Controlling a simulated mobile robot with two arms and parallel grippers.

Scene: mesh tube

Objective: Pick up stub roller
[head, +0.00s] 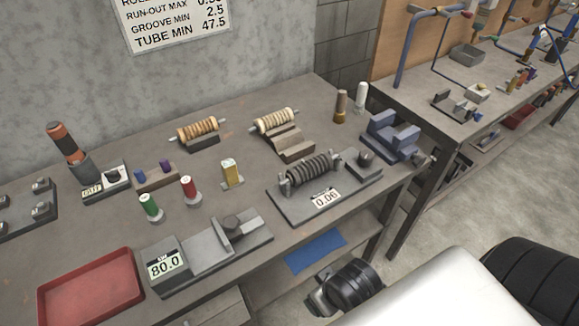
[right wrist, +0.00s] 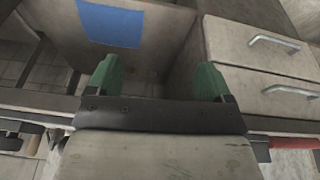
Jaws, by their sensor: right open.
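No object is plainly marked as the stub roller, and I cannot tell which it is. Two ribbed tan rollers, a left one (head: 197,128) and a right one (head: 275,120), rest on cradles at the back of the bench. A dark ribbed roller (head: 310,170) lies on the 0.06 gauge plate. An orange-and-black roller (head: 63,143) stands tilted at the left. My right gripper (right wrist: 158,66) is open and empty in the right wrist view, its green fingers apart before the bench's lower front. No roller shows there. My left gripper is not in view.
The bench also holds green (head: 150,207), red (head: 189,188) and yellow (head: 232,173) pieces, an 80.0 gauge (head: 165,265), a red tray (head: 92,290) and a blue clamp block (head: 390,137). Drawers (right wrist: 265,60) and a blue sheet (right wrist: 110,24) are near my right gripper.

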